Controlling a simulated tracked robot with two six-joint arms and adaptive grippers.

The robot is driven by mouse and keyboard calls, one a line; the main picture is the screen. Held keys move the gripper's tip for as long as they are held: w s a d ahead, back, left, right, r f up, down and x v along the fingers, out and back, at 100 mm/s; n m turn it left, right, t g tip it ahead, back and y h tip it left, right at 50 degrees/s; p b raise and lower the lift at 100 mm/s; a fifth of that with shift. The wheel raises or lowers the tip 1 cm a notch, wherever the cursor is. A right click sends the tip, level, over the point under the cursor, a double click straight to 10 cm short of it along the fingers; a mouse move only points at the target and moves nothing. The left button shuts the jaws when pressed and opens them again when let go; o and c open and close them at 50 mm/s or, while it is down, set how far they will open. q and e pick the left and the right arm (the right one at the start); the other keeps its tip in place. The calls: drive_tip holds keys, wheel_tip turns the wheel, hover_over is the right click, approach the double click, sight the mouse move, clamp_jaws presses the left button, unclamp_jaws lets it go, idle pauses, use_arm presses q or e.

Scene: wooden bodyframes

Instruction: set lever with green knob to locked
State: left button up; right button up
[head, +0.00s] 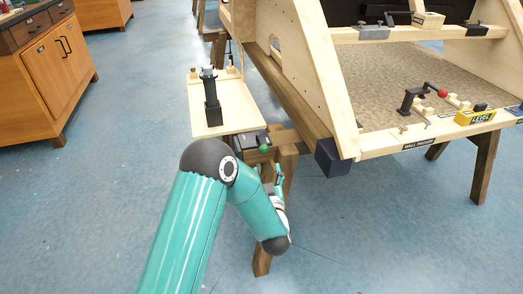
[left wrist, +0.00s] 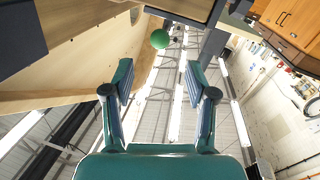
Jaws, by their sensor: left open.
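The green knob (head: 264,149) shows just in front of a dark block at the near end of a light wooden board. Its lever is mostly hidden, so I cannot tell its setting. In the left wrist view the green knob (left wrist: 160,39) lies beyond the fingertips, nearly in line with the gap between them, and not touching them. My left gripper (left wrist: 158,70) is open and empty, pointing upward toward the ceiling. In the head view it is partly hidden behind my own teal arm, below the knob. My right gripper is not in view.
The light board (head: 205,125) carries a black upright clamp (head: 212,100). A large wooden frame stands to the right, with a red-knobbed lever (head: 443,93) and a yellow level (head: 475,117). A wooden cabinet (head: 45,65) stands at far left. The blue floor between is clear.

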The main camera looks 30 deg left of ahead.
sight(265, 147)
use_arm(q)
drive_tip(key=b+x, duration=0.1)
drive_tip(key=x, duration=1)
drive_tip(key=shift+w+a, duration=0.1)
drive_tip(key=shift+c, duration=0.3)
clamp_jaws()
